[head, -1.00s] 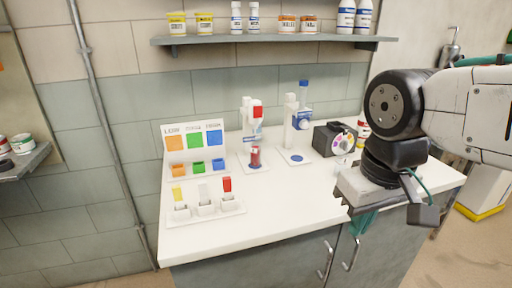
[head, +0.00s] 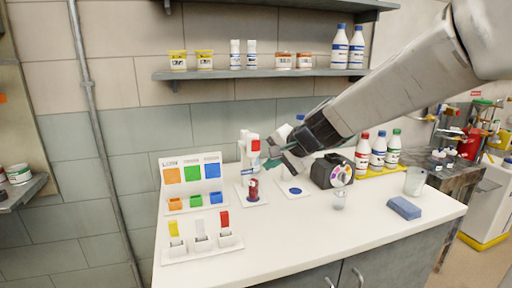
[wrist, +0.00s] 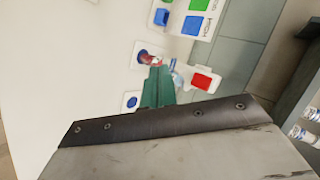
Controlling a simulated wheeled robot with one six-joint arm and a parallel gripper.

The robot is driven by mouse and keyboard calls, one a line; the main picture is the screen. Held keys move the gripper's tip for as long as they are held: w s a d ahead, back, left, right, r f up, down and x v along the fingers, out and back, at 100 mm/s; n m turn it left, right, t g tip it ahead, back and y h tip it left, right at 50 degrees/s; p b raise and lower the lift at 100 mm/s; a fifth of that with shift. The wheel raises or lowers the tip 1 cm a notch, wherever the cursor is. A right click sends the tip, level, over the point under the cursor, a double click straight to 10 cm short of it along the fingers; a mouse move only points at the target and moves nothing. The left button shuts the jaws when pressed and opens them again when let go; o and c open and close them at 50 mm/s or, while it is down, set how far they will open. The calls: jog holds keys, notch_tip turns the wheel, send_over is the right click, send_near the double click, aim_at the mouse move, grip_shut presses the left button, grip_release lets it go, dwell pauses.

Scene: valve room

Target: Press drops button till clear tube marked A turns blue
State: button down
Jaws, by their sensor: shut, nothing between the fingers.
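A white dispenser (head: 247,150) with a red square patch (head: 255,145) stands on the counter. A small tube with red and dark contents (head: 253,188) stands below it on a white pad; no letter A is readable. My gripper (head: 268,164) has shut, empty green fingers just right of this dispenser, close to it; I cannot tell whether they touch. In the wrist view, the fingers (wrist: 160,88) point toward the tube (wrist: 150,60), beside the red patch (wrist: 202,80). A second, blue-marked dispenser is mostly hidden behind my arm, near a pad with a blue spot (head: 295,190).
A LOW-to-HIGH colour chart (head: 192,172) stands at the left, with a tray of yellow, white and red strips (head: 202,240) in front. A black box with a coloured dial (head: 333,172), several bottles (head: 378,150) and a blue sponge (head: 404,208) are to the right.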

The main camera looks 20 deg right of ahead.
jog(key=shift+w+d+r+m+t, duration=0.3)
jog(key=shift+w+d, duration=0.05)
jog(key=shift+w, duration=0.05)
send_near(255, 150)
jog(key=shift+s+a+f+x, duration=0.1)
jog(key=shift+s+x, duration=0.05)
jog(key=shift+x, duration=0.75)
jog(key=shift+s+a+f+x, duration=0.1)
jog(key=shift+s+x, duration=0.05)
jog(key=shift+x, duration=0.7)
jog(key=shift+s+a+f+x, duration=0.1)
jog(key=shift+s+f+x, duration=0.05)
jog(key=shift+x, duration=0.75)
jog(key=shift+w, duration=0.35)
jog(key=shift+w, duration=0.5)
dwell(0.7)
jog(key=shift+s, duration=0.95)
